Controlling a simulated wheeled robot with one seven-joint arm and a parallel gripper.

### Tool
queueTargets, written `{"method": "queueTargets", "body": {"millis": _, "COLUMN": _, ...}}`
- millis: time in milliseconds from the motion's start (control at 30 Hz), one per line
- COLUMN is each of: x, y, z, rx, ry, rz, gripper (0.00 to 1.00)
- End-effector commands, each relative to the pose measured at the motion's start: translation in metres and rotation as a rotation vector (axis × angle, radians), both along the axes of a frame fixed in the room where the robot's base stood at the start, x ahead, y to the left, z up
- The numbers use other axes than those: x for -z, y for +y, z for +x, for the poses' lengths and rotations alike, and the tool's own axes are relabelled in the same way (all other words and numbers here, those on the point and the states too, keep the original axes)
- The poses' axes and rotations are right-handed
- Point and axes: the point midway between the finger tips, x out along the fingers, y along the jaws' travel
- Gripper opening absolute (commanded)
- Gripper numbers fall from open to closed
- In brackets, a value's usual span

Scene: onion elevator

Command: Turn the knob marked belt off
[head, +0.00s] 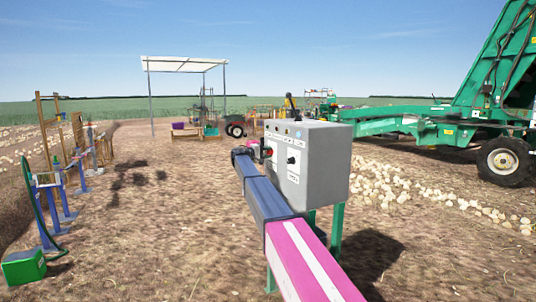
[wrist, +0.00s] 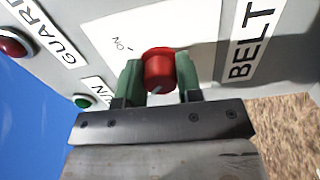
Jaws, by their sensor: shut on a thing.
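The grey control box (head: 330,165) stands on green legs in the middle of the head view. In the wrist view its panel fills the upper part, with a red knob (wrist: 159,68) beside a large "BELT" label (wrist: 248,45). My gripper (wrist: 160,82) has its two green finger pads on either side of the red knob and is shut on it. A pale pointer line shows on the knob, towards the lower left. An "ON" mark (wrist: 122,43) is printed up and left of the knob; no "OFF" mark is visible. In the head view my arm hides most of the gripped knob.
A red button (wrist: 12,42) near a "GUARD" label and a green button (wrist: 84,101) near a partly hidden label sit left of the knob. A black knob (head: 291,160) is on the same box. A green machine (head: 420,120) and pale onions (head: 400,188) lie to the right.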

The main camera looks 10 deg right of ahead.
Motion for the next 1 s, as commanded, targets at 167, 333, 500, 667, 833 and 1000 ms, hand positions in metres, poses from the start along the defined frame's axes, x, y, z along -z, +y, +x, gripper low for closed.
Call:
{"method": "queueTargets", "body": {"millis": 167, "x": 0.0001, "y": 0.0009, "z": 0.0003, "rx": -0.001, "ry": 0.040, "rz": -0.012, "gripper": 0.09}}
{"method": "queueTargets", "body": {"millis": 333, "x": 0.0002, "y": 0.0009, "z": 0.0003, "rx": -0.001, "ry": 0.056, "rz": -0.017, "gripper": 0.09}}
{"method": "queueTargets", "body": {"millis": 500, "x": 0.0002, "y": 0.0011, "z": 0.0004, "rx": -0.001, "ry": 0.057, "rz": -0.018, "gripper": 0.09}}
{"method": "queueTargets", "body": {"millis": 667, "x": 0.0003, "y": 0.0011, "z": 0.0004, "rx": -0.002, "ry": 0.057, "rz": -0.018, "gripper": 0.09}}
{"method": "queueTargets", "body": {"millis": 833, "x": 0.0002, "y": 0.0007, "z": 0.0003, "rx": -0.001, "ry": 0.056, "rz": -0.017, "gripper": 0.58}}
{"method": "queueTargets", "body": {"millis": 1000, "x": 0.0001, "y": 0.0006, "z": 0.0001, "rx": -0.001, "ry": 0.055, "rz": -0.018, "gripper": 0.58}}
